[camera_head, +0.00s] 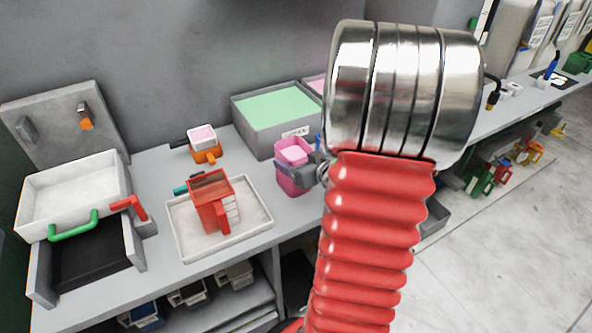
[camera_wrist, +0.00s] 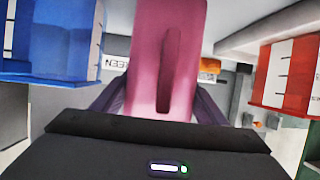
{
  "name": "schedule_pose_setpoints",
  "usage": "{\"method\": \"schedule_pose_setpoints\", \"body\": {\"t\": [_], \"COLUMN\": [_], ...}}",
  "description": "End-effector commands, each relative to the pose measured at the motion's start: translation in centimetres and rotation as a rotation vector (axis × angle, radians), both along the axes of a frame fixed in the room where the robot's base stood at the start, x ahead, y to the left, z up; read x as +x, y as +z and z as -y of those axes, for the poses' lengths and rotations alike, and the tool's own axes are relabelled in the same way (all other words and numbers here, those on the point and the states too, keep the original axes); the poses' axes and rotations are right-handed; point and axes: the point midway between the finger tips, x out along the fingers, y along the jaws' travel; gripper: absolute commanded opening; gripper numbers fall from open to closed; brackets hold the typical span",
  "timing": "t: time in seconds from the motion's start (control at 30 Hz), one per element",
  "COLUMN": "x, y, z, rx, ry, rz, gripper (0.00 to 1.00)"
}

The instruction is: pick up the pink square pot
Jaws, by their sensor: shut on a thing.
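The pink square pot (camera_head: 294,172) is at the end of my arm in the head view, above or at the rear part of the bench. My gripper (camera_head: 310,172) is shut on it from the right side. In the wrist view the pink pot (camera_wrist: 168,60) fills the middle between the two dark fingers of my gripper (camera_wrist: 160,110), with a long dark slot or handle on its near face. Something lighter pink shows at its top in the head view. I cannot tell whether its base touches the bench.
A red pot (camera_head: 210,203) stands in a white tray (camera_head: 254,221) to the left. A grey bin with green contents (camera_head: 277,105) is behind. A blue container (camera_wrist: 60,38) and a red one (camera_wrist: 285,72) flank the pot.

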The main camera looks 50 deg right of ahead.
Motion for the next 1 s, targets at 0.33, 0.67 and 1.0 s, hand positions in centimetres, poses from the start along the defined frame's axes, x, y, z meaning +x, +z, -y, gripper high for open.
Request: {"method": "schedule_pose_setpoints", "body": {"t": [0.33,0.67,1.0], "x": [0.0,0.0,0.0], "y": [0.0,1.4,6.0], "z": [0.1,0.1,0.1], "rx": [0.000,-0.003,-0.006], "ry": [-0.001,-0.001,-0.001], "rz": [0.000,0.002,0.003], "gripper": [0.41,0.41,0.41]}}
